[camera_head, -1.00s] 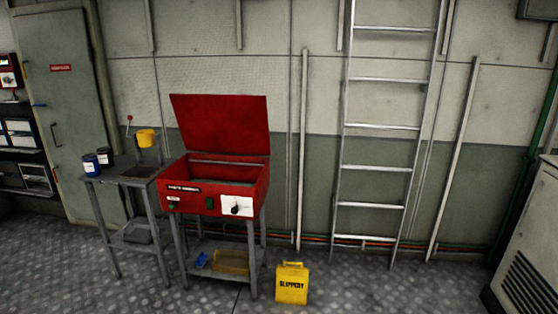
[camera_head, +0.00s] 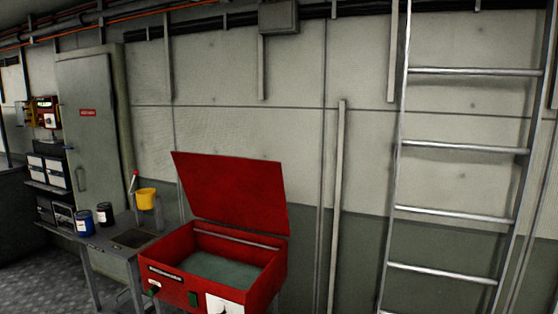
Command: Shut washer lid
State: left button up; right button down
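The red parts washer (camera_head: 180,281) stands at the lower middle of the head view, its front cut off by the bottom edge. Its red lid (camera_head: 232,190) is raised, tilted up at the back of the tub. The open tub shows a grey-green inside floor (camera_head: 222,270). A white panel and a green switch are on the front. Neither of my grippers shows in this view.
A metal ladder (camera_head: 462,148) stands against the wall at right.

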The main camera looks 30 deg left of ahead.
aim_at(243, 192)
jog(key=i+u, duration=0.45)
jog(key=i+l+u, duration=0.25)
jog(key=u, duration=0.25)
jog(key=i+l+u, duration=0.3)
jog(key=u, duration=0.15)
